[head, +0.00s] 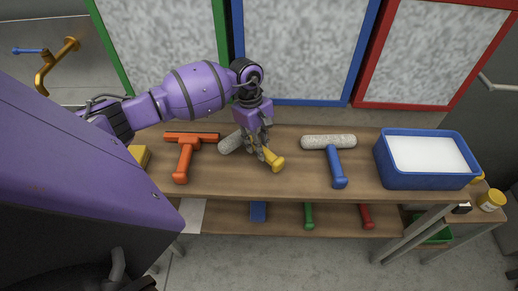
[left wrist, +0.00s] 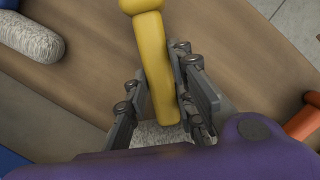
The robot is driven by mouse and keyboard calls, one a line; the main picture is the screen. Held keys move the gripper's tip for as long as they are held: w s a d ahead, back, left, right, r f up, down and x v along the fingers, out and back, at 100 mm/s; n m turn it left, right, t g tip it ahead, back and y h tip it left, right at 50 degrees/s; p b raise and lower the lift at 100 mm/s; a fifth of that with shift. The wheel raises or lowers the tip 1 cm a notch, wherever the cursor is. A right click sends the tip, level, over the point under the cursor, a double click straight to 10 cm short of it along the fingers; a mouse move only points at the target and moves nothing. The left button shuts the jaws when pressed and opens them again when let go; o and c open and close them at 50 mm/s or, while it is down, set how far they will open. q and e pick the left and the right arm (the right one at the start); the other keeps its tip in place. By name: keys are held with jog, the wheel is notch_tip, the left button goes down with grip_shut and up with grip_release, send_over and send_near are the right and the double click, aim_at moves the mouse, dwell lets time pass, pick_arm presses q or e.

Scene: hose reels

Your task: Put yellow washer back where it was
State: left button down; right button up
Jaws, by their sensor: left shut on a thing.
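The yellow washer has a yellow handle (head: 276,162) and a fluffy grey head (head: 231,143), and is over the wooden table's top board. My left gripper (head: 262,150) points down and is shut on the handle, close to the head. In the left wrist view the yellow handle (left wrist: 152,60) runs between the two fingers (left wrist: 163,88), with a strip of the fluffy head (left wrist: 160,133) below, partly hidden by my gripper. I cannot tell whether the washer touches the board. My right gripper is not in view.
An orange squeegee (head: 186,160) lies left of the yellow washer, a blue-handled washer (head: 336,165) right. A blue tub (head: 418,182) of white liquid stands at the right end. The lower shelf (head: 335,224) holds green and red handles. Framed panels (head: 300,50) stand behind.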

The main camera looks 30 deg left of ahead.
pick_arm(q)
jog(key=shift+a+x, duration=0.2)
jog(key=shift+x, duration=0.85)
jog(key=shift+f, duration=0.2)
jog(key=c, duration=1.5)
grip_release()
jog(key=shift+c, duration=0.2)
jog(key=shift+o, duration=0.3)
